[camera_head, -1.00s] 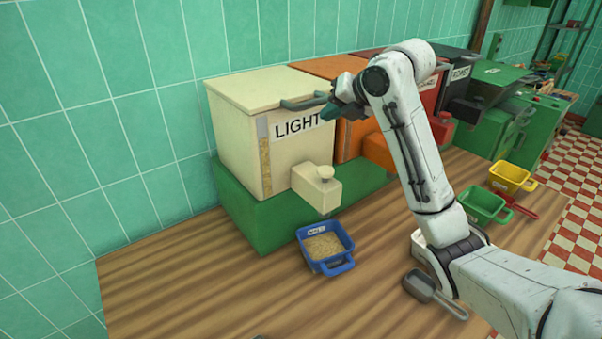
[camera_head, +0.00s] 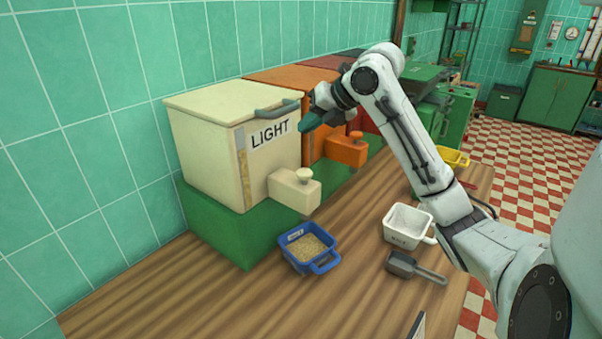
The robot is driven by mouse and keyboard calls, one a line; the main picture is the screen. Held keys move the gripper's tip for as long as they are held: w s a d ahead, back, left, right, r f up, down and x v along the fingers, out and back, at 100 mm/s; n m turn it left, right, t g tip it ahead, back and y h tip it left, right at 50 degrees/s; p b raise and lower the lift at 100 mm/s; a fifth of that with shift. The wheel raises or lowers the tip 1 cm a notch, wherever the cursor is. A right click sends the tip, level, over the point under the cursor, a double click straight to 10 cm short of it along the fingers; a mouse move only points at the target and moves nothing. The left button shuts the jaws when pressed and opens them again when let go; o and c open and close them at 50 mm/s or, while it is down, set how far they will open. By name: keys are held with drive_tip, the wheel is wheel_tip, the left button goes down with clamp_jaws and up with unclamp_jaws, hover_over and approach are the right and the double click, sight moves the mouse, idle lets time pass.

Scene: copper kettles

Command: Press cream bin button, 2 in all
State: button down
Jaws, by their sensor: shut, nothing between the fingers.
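The cream bin (camera_head: 225,150), labelled LIGHT, stands on a green base against the tiled wall. Its button (camera_head: 304,174) is a small round cream knob on top of the cream spout block (camera_head: 293,190) at the bin's lower front. A blue scoop tray (camera_head: 309,249) sits on the table just below the spout, with pale grain in it. My gripper (camera_head: 306,124) is shut and empty. In the picture it is above the button and in front of the bin's right edge, apart from the button.
An orange bin (camera_head: 346,150) with its own spout stands to the right, with darker bins behind. A white tray (camera_head: 409,226) and a grey scoop (camera_head: 414,268) lie right of the blue tray. A yellow tray (camera_head: 452,158) is farther back. The wooden table's front left is clear.

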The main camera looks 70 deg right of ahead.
drive_tip(key=shift+f, duration=0.1)
drive_tip(key=b, duration=0.4)
hover_over(301, 170)
drive_tip(key=s, duration=0.2)
drive_tip(key=f, duration=0.7)
drive_tip(key=shift+a+f, duration=0.2)
drive_tip(key=shift+f+b, duration=0.6)
drive_tip(key=shift+b, duration=0.15)
drive_tip(key=shift+f, duration=0.15)
idle(0.5)
drive_tip(key=shift+f+b, duration=0.3)
drive_tip(key=shift+b, duration=0.3)
drive_tip(key=shift+f+b, duration=0.9)
idle(0.9)
drive_tip(key=shift+r, duration=0.1)
drive_tip(key=shift+r+p, duration=0.75)
drive_tip(key=shift+r, duration=0.5)
drive_tip(key=shift+r, duration=0.1)
